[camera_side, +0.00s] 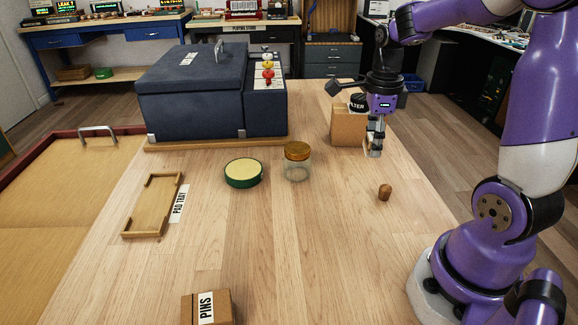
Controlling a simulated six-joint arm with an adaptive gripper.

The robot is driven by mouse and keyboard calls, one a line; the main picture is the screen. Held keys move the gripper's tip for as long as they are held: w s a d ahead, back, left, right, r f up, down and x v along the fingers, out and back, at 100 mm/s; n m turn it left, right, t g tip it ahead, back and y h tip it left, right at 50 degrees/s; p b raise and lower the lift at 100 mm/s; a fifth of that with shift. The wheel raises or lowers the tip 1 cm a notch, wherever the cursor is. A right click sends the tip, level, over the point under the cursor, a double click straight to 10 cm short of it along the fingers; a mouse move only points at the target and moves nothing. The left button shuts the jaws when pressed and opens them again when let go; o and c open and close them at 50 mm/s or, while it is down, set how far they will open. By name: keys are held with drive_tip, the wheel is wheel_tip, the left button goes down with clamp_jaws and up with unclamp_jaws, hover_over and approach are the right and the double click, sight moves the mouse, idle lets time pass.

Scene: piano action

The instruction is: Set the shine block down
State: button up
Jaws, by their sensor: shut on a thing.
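My gripper (375,150) hangs pointing down over the right part of the wooden table, in front of a tan box. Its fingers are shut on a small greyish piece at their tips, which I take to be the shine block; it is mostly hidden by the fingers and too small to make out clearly. The piece appears held above the table, though the exact gap is hard to judge. A small brown wooden piece (385,192) stands on the table below and in front of the gripper.
A tan box (347,129) with a black labelled item stands just behind my gripper. A glass jar with an amber lid (297,152), a green tin (243,173), an empty pad tray (154,205) and a pins box (208,307) stand leftward. A dark blue case (195,95) is behind. The front middle is clear.

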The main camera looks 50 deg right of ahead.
drive_tip(key=a+n, duration=0.5)
drive_tip(key=a, duration=1.4)
drive_tip(key=s+a+n, duration=0.6)
drive_tip(key=s+a, duration=0.6)
drive_tip(key=a, duration=0.2)
hover_over(290, 281)
wheel_tip(290, 281, down, 6)
drive_tip(key=shift+f, duration=2.05)
